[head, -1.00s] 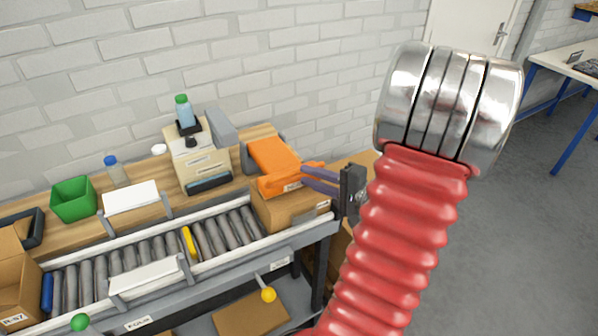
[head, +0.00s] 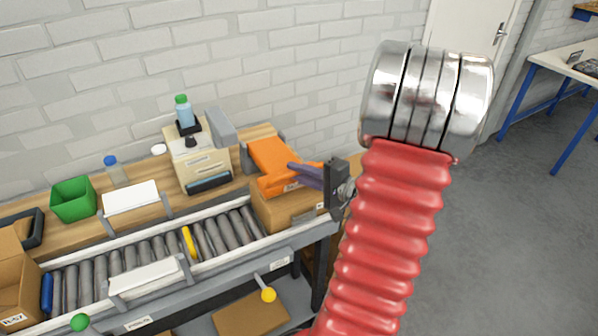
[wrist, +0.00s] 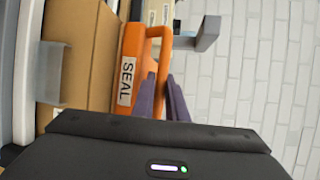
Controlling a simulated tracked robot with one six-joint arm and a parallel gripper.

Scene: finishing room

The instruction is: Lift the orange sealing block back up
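The orange sealing block (head: 273,160) rests on a cardboard box at the right end of the conveyor. In the wrist view the block (wrist: 131,68) shows its SEAL label and a looped orange handle (wrist: 165,45). My gripper's purple fingers (head: 293,169) are at the handle in the head view. In the wrist view the fingers (wrist: 163,85) stand a little apart, with the handle's bar running down towards the gap between them.
A beige machine (head: 198,160) with a bottle on top stands to the left. A green bin (head: 73,200) is further left. A brick wall rises behind.

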